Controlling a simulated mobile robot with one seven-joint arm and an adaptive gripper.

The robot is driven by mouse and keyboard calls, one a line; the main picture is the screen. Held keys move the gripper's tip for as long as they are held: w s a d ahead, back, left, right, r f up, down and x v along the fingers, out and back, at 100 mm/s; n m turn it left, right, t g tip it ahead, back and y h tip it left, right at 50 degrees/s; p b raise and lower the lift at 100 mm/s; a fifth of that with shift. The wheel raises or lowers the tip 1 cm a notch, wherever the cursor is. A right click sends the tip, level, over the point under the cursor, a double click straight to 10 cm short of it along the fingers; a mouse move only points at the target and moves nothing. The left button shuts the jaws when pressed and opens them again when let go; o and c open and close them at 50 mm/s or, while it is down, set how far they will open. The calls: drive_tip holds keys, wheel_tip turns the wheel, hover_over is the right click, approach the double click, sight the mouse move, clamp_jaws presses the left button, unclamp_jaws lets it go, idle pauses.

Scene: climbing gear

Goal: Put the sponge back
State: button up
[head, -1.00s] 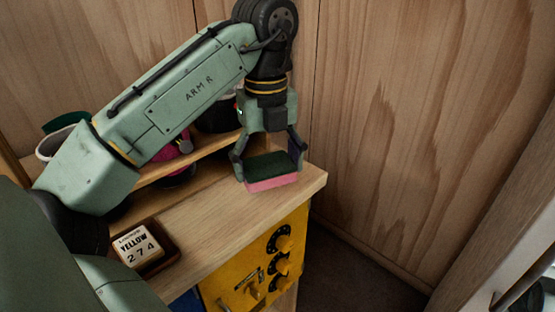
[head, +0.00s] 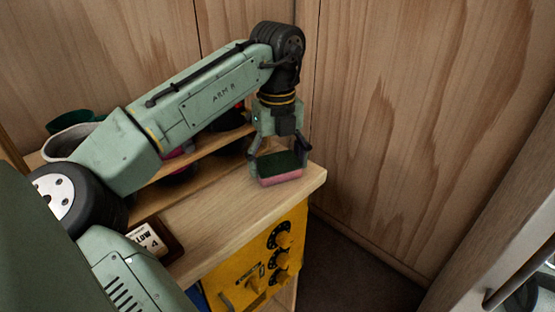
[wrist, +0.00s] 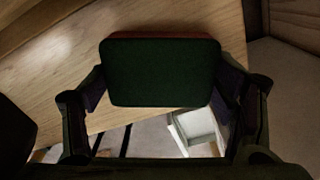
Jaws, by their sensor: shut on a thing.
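The sponge (head: 281,168) has a dark green top and a pink underside. My gripper (head: 279,160) is shut on it from above, at the right end of the wooden shelf top (head: 215,218). In the wrist view the sponge (wrist: 160,70) sits between the two fingers of my gripper (wrist: 160,95), its green face toward the camera. It is over or on the wood near the edge; I cannot tell whether its underside touches the surface.
A yellow box with black dials (head: 262,262) stands below the shelf top. A card block (head: 150,240) in a dark tray lies at the left. Pots (head: 70,140) and other gear stand on the back shelf. Wooden walls (head: 420,120) close off the back and right.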

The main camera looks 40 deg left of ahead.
sight(277, 162)
drive_tip(key=o, duration=1)
drive_tip(key=shift+f, duration=0.1)
wheel_tip(277, 162, up, 12)
drive_tip(key=p, duration=0.7)
drive_tip(key=shift+r, duration=0.2)
